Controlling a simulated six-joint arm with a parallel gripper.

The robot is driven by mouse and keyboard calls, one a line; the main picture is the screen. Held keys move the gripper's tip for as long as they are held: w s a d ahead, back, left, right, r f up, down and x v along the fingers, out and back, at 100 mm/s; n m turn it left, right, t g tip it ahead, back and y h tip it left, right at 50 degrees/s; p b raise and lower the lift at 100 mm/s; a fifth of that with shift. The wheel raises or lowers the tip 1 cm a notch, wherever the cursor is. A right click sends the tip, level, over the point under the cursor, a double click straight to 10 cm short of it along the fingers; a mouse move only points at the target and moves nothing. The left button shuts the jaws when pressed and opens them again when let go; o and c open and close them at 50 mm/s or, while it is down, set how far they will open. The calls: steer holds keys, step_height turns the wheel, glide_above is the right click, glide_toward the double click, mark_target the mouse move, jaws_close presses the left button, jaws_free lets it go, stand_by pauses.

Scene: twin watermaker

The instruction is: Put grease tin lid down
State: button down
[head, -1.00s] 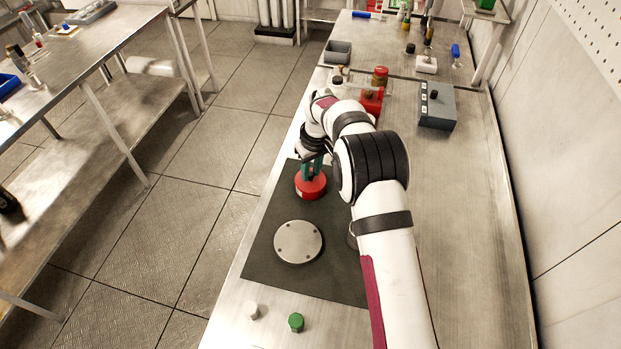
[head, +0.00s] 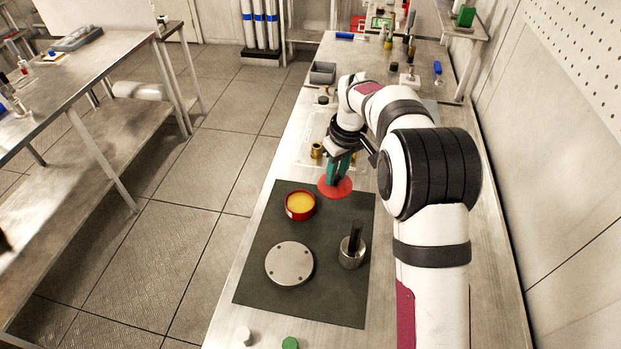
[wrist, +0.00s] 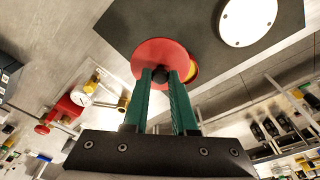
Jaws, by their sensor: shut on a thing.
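The grease tin lid (head: 328,190) is a flat red disc. My gripper (head: 339,176) is shut on its dark knob and holds it beside the tin, near the far right part of the black mat (head: 262,228). I cannot tell whether the lid touches the surface beneath. The grease tin (head: 300,204) stands uncovered on the mat, red with yellow grease inside. In the wrist view the lid (wrist: 160,52) lies under the green fingers (wrist: 161,76) and partly hides the tin (wrist: 193,71).
On the mat are a grey disc with holes (head: 289,264) and a metal cup (head: 351,256) with dark tools in it. A brass fitting (head: 316,150) stands beyond the mat. A white cap (head: 244,336) and a green cap (head: 290,343) are at the near end.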

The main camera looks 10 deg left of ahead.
steer(key=d+f, duration=0.2)
steer(key=d, duration=1.4)
steer(key=w+a+f, duration=0.1)
steer(key=a+f, duration=0.1)
steer(key=a, duration=0.1)
steer(key=w+a+f, duration=0.1)
steer(key=a+f, duration=0.1)
steer(key=a, duration=0.1)
steer(key=w+a+f, duration=0.1)
steer(key=a+f, duration=0.1)
steer(key=a, duration=0.1)
steer(key=shift+w+a+f, duration=0.1)
steer(key=shift+a+f, duration=0.1)
steer(key=shift+a, duration=0.15)
steer(key=shift+a+f, duration=0.2)
steer(key=shift+f, duration=1.9)
steer(key=shift+f, duration=0.1)
steer(key=c, duration=0.7)
jaws_free()
steer(key=shift+w, duration=0.1)
